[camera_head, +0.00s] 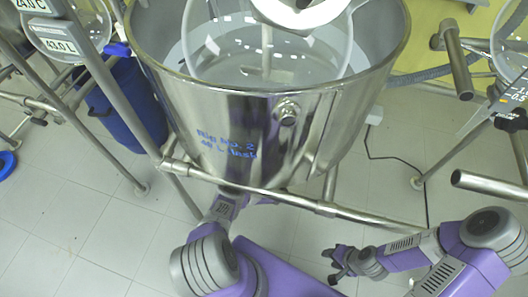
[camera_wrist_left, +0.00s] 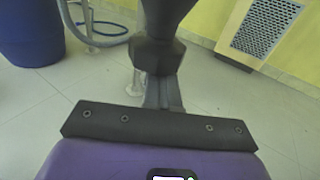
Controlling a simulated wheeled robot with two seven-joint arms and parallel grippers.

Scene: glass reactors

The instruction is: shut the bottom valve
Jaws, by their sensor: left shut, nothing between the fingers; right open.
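The bottom valve does not show in the head view; the underside of the steel vessel (camera_head: 235,125) is out of sight there. I cannot make out the valve in the left wrist view. My left arm reaches under the vessel in the head view, and its gripper is hidden. In the left wrist view my left gripper (camera_wrist_left: 165,20) is shut, with its dark fingers together and nothing seen between them.
A metal frame rail (camera_head: 290,200) runs across the vessel's lower front. A blue barrel (camera_head: 128,105) stands at the left and also shows in the left wrist view (camera_wrist_left: 30,32). Pipes (camera_head: 490,187) jut in at the right.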

